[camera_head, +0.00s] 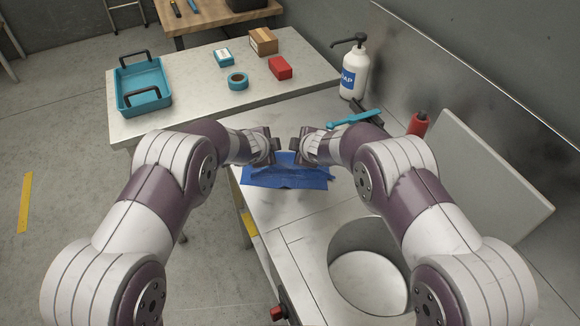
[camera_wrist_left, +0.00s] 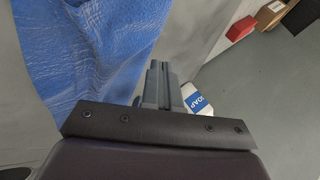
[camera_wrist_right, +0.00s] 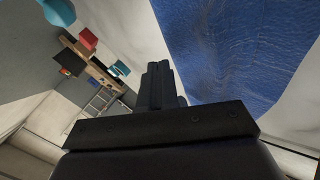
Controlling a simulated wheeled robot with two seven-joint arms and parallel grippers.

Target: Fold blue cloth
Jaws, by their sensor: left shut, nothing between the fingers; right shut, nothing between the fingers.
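The blue cloth (camera_head: 285,178) lies on the pale worktop in the head view, somewhat wrinkled, its far part partly hidden by my grippers. It also shows large in the left wrist view (camera_wrist_left: 85,55) and in the right wrist view (camera_wrist_right: 225,45). I cannot tell whether either gripper touches the cloth.
A round basin (camera_head: 367,284) is nearer me. The left table holds a teal tray (camera_head: 143,86), tape (camera_head: 237,81), a red box (camera_head: 280,68) and several boxes.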

